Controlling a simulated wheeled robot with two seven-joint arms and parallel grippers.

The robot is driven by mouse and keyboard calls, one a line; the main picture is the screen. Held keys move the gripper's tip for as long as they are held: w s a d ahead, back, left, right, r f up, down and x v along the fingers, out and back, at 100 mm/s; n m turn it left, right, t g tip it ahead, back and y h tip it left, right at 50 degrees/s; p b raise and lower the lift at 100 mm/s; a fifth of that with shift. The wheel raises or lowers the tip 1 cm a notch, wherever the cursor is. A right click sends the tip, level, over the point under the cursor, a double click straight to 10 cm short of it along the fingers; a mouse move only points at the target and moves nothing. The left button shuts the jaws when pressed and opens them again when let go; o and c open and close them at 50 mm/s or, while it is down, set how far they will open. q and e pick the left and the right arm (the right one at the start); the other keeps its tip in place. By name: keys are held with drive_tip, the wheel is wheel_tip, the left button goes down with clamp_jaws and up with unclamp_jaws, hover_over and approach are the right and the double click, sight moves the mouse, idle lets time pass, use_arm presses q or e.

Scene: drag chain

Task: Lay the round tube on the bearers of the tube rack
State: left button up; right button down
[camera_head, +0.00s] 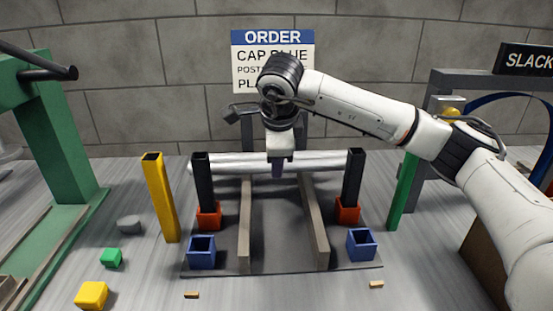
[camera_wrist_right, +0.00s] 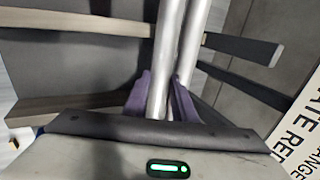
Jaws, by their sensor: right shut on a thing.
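My right gripper (camera_head: 278,170) points down at the back middle of the tube rack (camera_head: 205,262). In the right wrist view its purple fingers (camera_wrist_right: 163,98) are shut on a round silver tube (camera_wrist_right: 160,75). A second silver tube (camera_wrist_right: 196,60) runs close beside it. In the head view silver tube (camera_head: 225,163) spans crosswise at the back, behind the black posts; the gripper hides its middle. The rack's two bearers (camera_head: 245,235) (camera_head: 315,230) run front to back. Whether the held tube touches them is unclear. My left gripper is out of view.
Black posts (camera_head: 203,178) (camera_head: 353,178) stand in red sockets; blue sockets (camera_head: 201,248) (camera_head: 361,243) are at the front corners. A yellow post (camera_head: 160,195) and a green post (camera_head: 404,190) flank the rack. The space between the bearers is clear in front.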

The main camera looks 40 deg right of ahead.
drive_tip(key=c, duration=1.4)
unclamp_jaws()
drive_tip(key=v, duration=1)
drive_tip(key=shift+s+r+p, duration=0.1)
drive_tip(key=shift+r+p, duration=0.05)
drive_tip(key=shift+p, duration=0.2)
